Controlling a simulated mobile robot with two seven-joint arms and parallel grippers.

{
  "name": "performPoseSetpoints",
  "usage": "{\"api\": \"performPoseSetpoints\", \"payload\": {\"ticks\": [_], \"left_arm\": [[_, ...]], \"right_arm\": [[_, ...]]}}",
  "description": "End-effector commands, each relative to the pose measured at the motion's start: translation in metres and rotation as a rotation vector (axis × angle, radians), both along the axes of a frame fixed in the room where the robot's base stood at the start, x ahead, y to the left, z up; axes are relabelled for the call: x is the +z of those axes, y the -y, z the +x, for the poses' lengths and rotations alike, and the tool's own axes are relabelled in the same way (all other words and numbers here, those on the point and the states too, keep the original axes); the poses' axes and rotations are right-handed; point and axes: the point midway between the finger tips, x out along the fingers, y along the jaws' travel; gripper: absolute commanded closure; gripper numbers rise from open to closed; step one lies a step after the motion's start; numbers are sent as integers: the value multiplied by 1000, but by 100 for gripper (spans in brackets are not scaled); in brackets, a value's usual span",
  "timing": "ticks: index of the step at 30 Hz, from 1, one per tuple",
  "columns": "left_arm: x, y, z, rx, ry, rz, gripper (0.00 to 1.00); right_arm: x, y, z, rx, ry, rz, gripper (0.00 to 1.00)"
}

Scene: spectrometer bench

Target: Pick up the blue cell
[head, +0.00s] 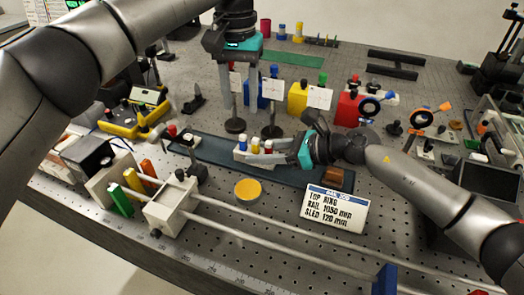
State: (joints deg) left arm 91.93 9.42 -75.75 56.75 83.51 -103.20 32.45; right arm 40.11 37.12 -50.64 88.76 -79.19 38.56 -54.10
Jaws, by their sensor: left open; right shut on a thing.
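My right gripper (262,155) reaches in from the right, low over the rail. Its fingers lie along the holder and appear shut on it; they hide part of it. My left gripper (239,108) points down behind and above the holder. It is open, its two fingers apart, with nothing seen between them.
A yellow disc (248,190) and a white label card (335,207) are in front of the rail. Behind stand a yellow box (298,98) and a red box (347,108). A dark round-based post (235,125) stands close to my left fingertips. Pale rods run across the front.

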Motion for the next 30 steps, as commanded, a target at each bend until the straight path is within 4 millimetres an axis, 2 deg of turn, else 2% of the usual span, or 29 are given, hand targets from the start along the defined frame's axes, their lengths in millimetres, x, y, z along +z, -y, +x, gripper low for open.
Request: {"api": "performPoseSetpoints", "payload": {"ticks": [1, 6, 9, 11, 18, 30], "left_arm": [[0, 0, 0, 0, 0, 0, 50], [0, 0, 0, 0, 0, 0, 50], [0, 0, 0, 0, 0, 0, 50], [0, 0, 0, 0, 0, 0, 50], [0, 1, -4, -23, 12, -8, 75], [17, -6, -24, -127, 169, -66, 75]], "right_arm": [[0, 0, 0, 0, 0, 0, 73], [0, 0, 0, 0, 0, 0, 92], [0, 0, 0, 0, 0, 0, 100], [0, 0, 0, 0, 0, -1, 100], [0, 0, 0, 0, 0, -1, 100], [0, 0, 0, 0, 0, -1, 100]]}}
